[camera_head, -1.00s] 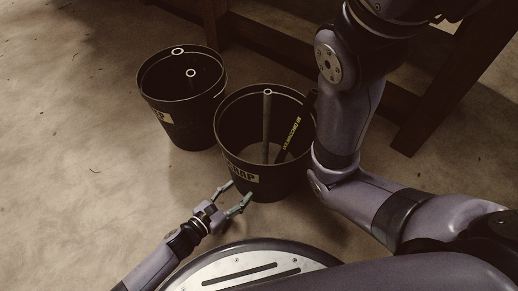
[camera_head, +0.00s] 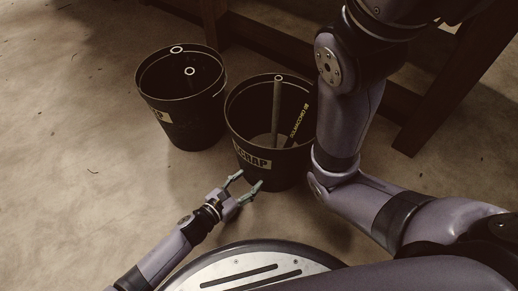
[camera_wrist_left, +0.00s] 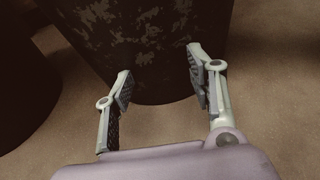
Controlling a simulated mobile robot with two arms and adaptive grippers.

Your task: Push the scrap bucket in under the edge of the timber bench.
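The scrap bucket (camera_head: 270,170) is black and upright, with a cream SCRAP label facing me. A pale rod and a dark strip with yellow lettering stand in it. My left gripper (camera_head: 249,180) is at its near lower side, fingers apart. In the left wrist view the fingers (camera_wrist_left: 160,78) are spread with nothing between them, in front of the bucket's dark wall (camera_wrist_left: 150,35); contact is not clear. The timber bench (camera_head: 275,42) is behind the bucket, and floor still shows between them. My right arm hides the bucket's right edge; its gripper is out of view.
A second black bucket (camera_head: 185,125) with a partly seen label stands upright just left of the scrap bucket. A bench leg (camera_head: 420,120) stands at right. Open concrete floor (camera_head: 70,130) lies to the left. My round base fills the bottom.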

